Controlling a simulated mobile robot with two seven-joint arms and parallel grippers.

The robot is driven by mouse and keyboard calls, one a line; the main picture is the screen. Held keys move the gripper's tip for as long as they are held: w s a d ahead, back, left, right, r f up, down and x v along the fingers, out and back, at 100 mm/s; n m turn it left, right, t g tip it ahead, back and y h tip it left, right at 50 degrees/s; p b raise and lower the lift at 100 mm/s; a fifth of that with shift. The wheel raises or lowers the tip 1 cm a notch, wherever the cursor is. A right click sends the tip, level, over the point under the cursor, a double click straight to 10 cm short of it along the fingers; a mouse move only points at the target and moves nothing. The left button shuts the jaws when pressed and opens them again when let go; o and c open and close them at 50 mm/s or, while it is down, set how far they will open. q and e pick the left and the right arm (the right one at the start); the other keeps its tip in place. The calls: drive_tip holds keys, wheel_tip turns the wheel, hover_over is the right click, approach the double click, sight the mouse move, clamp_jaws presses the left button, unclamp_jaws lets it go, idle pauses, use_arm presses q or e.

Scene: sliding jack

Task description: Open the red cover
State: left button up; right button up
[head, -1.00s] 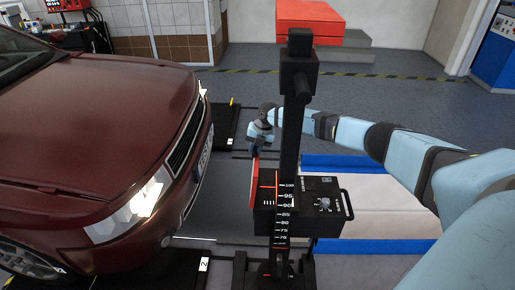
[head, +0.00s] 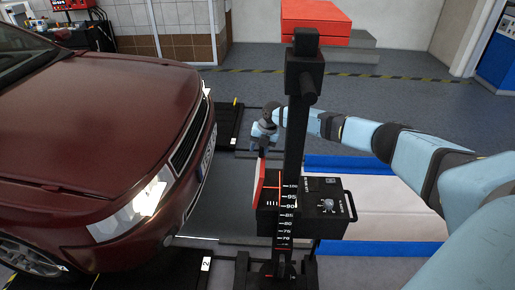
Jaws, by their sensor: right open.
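The red cover (head: 259,182) shows nearly edge-on as a thin red disc on the car-facing side of the black measuring box (head: 316,207). The box sits on a black upright post (head: 296,130) with a numbered scale. My right gripper (head: 263,150) is at the cover's top edge, fingers pointing down, open. Its fingertips are small and dark, and I cannot tell whether they touch the cover. My right arm reaches in from the right, passing behind the post. My left gripper is out of view.
The dark red car (head: 90,140) stands close on the left, its headlight (head: 150,195) facing the box. The post stands in front of my right forearm. A red-topped block (head: 315,22) is at the back.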

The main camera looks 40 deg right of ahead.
drive_tip(key=b+v, duration=0.1)
drive_tip(key=v, duration=1.2)
drive_tip(key=shift+a+r+b, duration=0.15)
drive_tip(key=shift+r+b, duration=0.15)
drive_tip(key=shift+r, duration=0.1)
drive_tip(key=shift+w, duration=0.15)
